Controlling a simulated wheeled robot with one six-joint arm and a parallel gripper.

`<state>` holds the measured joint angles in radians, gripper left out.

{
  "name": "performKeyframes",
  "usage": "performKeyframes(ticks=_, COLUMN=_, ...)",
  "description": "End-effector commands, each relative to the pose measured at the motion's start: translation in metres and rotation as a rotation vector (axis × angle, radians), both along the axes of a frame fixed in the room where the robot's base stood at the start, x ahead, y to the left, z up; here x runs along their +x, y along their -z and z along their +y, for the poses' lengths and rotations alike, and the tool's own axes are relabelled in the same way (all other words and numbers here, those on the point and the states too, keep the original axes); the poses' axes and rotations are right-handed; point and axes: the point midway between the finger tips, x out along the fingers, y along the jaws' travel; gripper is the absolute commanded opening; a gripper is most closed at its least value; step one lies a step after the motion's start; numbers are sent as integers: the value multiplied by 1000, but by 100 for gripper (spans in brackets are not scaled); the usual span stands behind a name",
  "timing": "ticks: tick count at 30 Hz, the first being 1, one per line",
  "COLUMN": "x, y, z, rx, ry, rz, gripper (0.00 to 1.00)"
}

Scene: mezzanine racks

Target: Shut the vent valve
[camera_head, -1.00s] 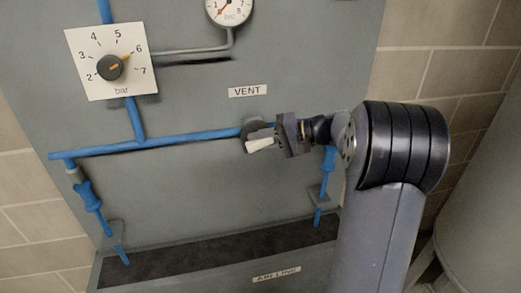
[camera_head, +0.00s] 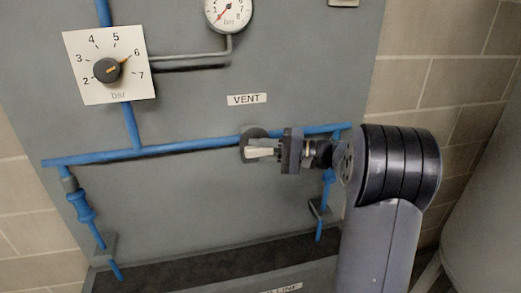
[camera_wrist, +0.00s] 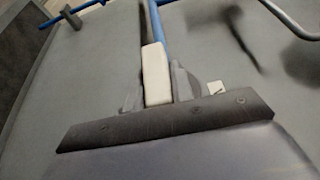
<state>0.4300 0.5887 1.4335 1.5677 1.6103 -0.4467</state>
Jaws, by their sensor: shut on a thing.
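The vent valve's pale lever (camera_head: 261,152) sits on the blue pipe below the VENT label (camera_head: 247,99). Behind the lever is a dark round valve body (camera_head: 252,134). In the head view the lever lies nearly in line with the pipe, just below it. My gripper (camera_head: 278,152) reaches in from the right and is shut on the lever. In the wrist view the pale lever (camera_wrist: 156,74) stands between the two grey fingers (camera_wrist: 158,88), with the blue pipe beyond it. The fingers hide part of the lever in the head view.
A pressure dial plate (camera_head: 108,66) with a black knob is at upper left, its pointer near 6. A round gauge (camera_head: 228,10) is at the top. Blue hose fittings (camera_head: 82,208) hang at left. A large grey cylinder (camera_head: 485,215) stands at right.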

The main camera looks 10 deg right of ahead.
Motion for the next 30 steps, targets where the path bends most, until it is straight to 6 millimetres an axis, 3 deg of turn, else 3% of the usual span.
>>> performKeyframes(ticks=4, x=-1, y=1, z=0, rx=3, ry=-3, rz=4, gripper=0)
performKeyframes(ticks=5, x=-1, y=1, z=0, rx=3, ry=-3, rz=4, gripper=25)
performKeyframes(ticks=12, x=0, y=1, z=0, rx=1, ry=-1, rz=3, gripper=44)
performKeyframes(ticks=22, x=-2, y=1, z=-7, rx=0, ry=2, rz=1, gripper=44)
performKeyframes(ticks=30, x=-22, y=2, z=-54, rx=1, ry=5, rz=2, gripper=44)
